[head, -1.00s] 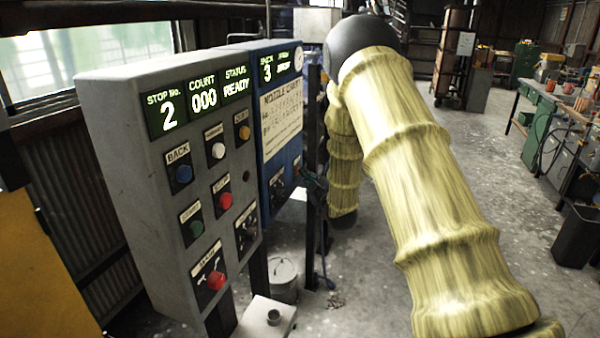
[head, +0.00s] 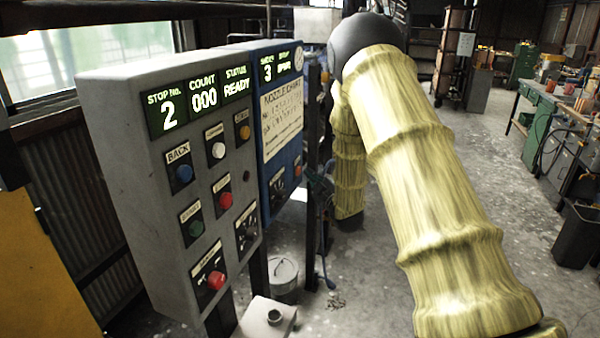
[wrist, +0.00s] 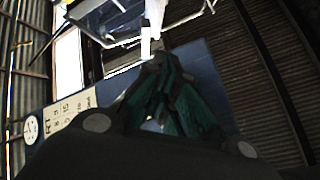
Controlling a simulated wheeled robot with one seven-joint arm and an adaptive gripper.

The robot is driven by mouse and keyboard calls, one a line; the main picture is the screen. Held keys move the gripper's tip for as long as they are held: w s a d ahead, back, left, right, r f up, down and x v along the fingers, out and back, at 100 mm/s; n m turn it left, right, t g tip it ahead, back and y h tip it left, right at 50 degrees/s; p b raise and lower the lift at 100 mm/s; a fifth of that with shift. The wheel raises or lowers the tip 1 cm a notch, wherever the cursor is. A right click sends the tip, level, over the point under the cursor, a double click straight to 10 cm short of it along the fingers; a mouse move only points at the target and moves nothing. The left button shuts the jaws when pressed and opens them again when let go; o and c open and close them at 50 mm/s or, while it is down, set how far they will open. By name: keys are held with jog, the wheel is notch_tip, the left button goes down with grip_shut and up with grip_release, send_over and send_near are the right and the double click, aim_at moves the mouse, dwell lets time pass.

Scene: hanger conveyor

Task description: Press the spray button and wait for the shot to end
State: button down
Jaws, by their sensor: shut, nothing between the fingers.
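The blue spray panel (head: 268,190) stands behind the grey console. Its green display (head: 281,66) reads 3 on the left; the smaller word on the right is too blurred to read. A dial (head: 278,184) and a small red button (head: 297,166) sit low on its face; I cannot read which is the spray button. My gripper (head: 318,181) is beside the panel's lower right edge, small and dark. In the wrist view my gripper (wrist: 156,62) has its teal fingers together and empty, over the blue panel (wrist: 215,70). Contact with a button cannot be seen.
The grey console (head: 120,120) at the left shows stop 2, count 000, READY, with several coloured buttons. A nozzle chart (head: 283,115) is on the blue panel. A bucket (head: 284,275) stands on the floor below. Open floor lies right of my arm.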

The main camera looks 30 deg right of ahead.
jog(key=s+d, duration=0.3)
jog(key=s, duration=0.1)
jog(key=shift+d, duration=0.15)
dwell(0.4)
dwell(0.6)
jog(key=s+a+f+m+g, duration=0.25)
jog(key=s+a+f, duration=0.3)
jog(key=f, duration=0.45)
jog(key=s+a+f+m+g, duration=0.1)
jog(key=s+a+f+g, duration=0.4)
jog(key=f, duration=0.5)
jog(key=s+a+f+m+g, duration=0.2)
jog(key=s+a+f, duration=0.4)
jog(key=f, duration=0.4)
jog(key=s+a+f+m+g, duration=0.1)
jog(key=s+a+f+g, duration=0.2)
jog(key=s, duration=0.8)
jog(key=s+a+f+m+g+y, duration=0.1)
jog(key=s+a+f+g, duration=0.2)
jog(key=s, duration=0.9)
jog(key=s+a+f+m+g, duration=0.1)
jog(key=s+a+f+g, duration=0.2)
jog(key=s, duration=0.8)
jog(key=a+f, duration=0.2)
jog(key=a, duration=0.2)
jog(key=shift+s+a+f+m+y, duration=0.15)
jog(key=shift+s+a+m+y, duration=0.05)
jog(key=shift+s+m+y, duration=0.15)
